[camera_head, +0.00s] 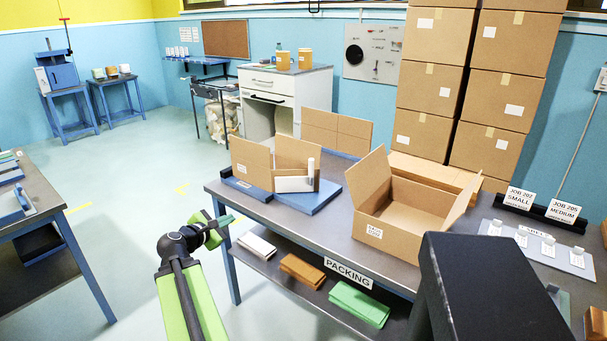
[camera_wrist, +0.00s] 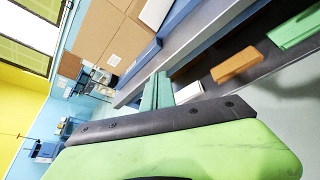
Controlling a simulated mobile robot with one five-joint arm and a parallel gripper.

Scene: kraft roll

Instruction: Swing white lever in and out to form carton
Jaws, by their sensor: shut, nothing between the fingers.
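The white lever (camera_head: 294,184) lies across the front of a blue forming stand at the left end of the packing table, with a white upright post at its right end. A brown carton blank (camera_head: 278,155) stands folded on the blue stand (camera_head: 312,200) behind the lever. My gripper (camera_head: 222,222) is shut and empty, just off the table's front left edge and apart from the lever. In the wrist view its green fingers (camera_wrist: 156,92) point toward the table edge. A white piece (camera_wrist: 155,12), likely the lever, shows beside brown cardboard (camera_wrist: 105,42) there.
An open carton (camera_head: 408,205) stands on the packing table (camera_head: 335,228) to the right of the stand. Stacked boxes (camera_head: 430,90) rise behind it. The shelf below holds white, brown and green stacks (camera_head: 358,304). A black block (camera_head: 490,285) fills the near right.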

